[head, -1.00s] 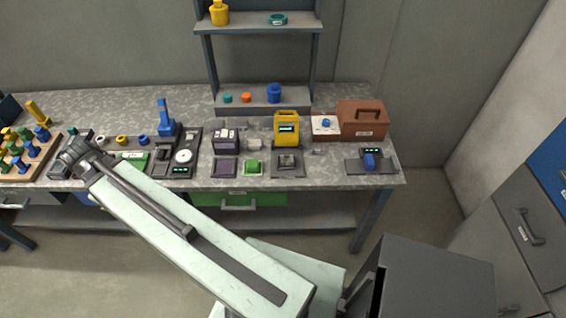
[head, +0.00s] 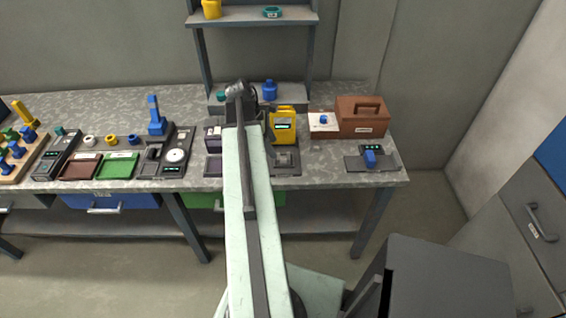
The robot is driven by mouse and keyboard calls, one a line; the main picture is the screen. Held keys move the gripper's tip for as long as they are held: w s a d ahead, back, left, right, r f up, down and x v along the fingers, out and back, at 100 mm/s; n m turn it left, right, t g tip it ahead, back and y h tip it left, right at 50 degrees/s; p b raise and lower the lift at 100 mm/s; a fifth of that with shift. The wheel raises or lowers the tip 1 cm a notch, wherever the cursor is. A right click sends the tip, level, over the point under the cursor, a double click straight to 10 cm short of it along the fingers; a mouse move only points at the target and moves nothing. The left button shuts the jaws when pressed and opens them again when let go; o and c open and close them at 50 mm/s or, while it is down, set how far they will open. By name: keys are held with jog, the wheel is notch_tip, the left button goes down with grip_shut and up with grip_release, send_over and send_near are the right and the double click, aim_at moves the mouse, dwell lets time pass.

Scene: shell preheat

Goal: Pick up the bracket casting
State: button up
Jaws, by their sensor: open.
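My gripper (head: 243,106) is over the back middle of the bench, in front of the shelf's lower board. It is open, seen from behind along my arm, and its fingertips are mostly hidden. I cannot pick out the bracket casting with certainty. A light grey lump that lay between the purple-topped device (head: 212,137) and the yellow device (head: 282,126) is now hidden behind my arm. I see nothing held in the gripper.
The grey bench (head: 336,172) has a shelf (head: 253,17) behind it. A brown case (head: 361,118) and a blue-knobbed fixture (head: 371,159) stand at right. Brown (head: 80,166) and green (head: 118,166) trays sit at left. A dark box (head: 450,275) is in the right foreground.

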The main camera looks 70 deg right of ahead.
aim_at(279, 156)
jog(key=b+x, duration=0.4)
jog(key=x, duration=0.2)
jog(key=shift+b, duration=0.4)
jog(key=shift+r, duration=0.1)
jog(key=shift+c, duration=0.3)
grip_shut()
jog(key=shift+r+p, duration=0.15)
jog(key=shift+p, duration=0.15)
notch_tip(279, 156, up, 10)
jog(key=p, duration=0.9)
jog(key=shift+p, duration=0.4)
